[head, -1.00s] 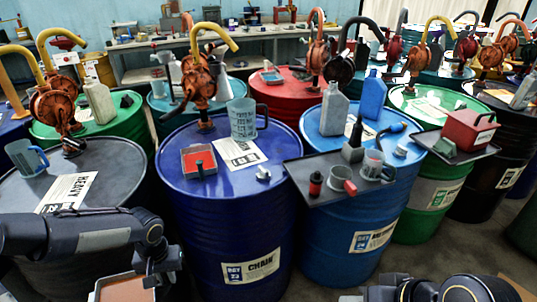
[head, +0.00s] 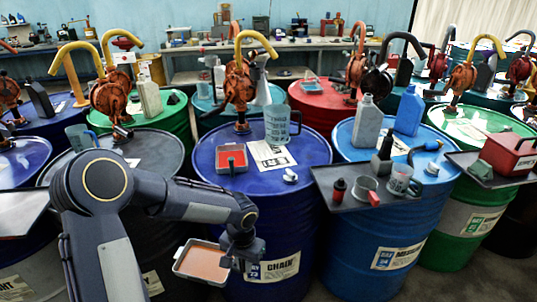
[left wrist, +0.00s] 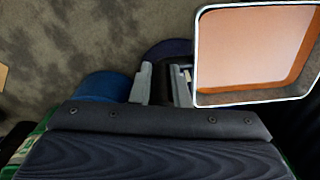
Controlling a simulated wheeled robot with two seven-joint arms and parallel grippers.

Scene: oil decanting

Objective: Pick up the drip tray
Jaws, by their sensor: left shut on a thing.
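A grey drip tray (head: 182,270) with an orange-brown inside is held up in front of the blue CHAIN drum (head: 225,195). My left gripper (head: 240,256) is shut at the tray's right side. In the left wrist view the tray's pale rim (left wrist: 250,101) fills the upper right, beside the fingers (left wrist: 165,85); the exact contact is hard to see. Another small grey tray with a red inside (head: 232,158) lies on the blue drum's lid. My right gripper is out of view.
A clear jug (head: 277,124) and an orange pump (head: 238,85) stand on the blue drum. A dark shelf (head: 340,190) with cups juts out at the right. Another grey tray (head: 20,213) is at the left edge. Bare floor shows at the lower right.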

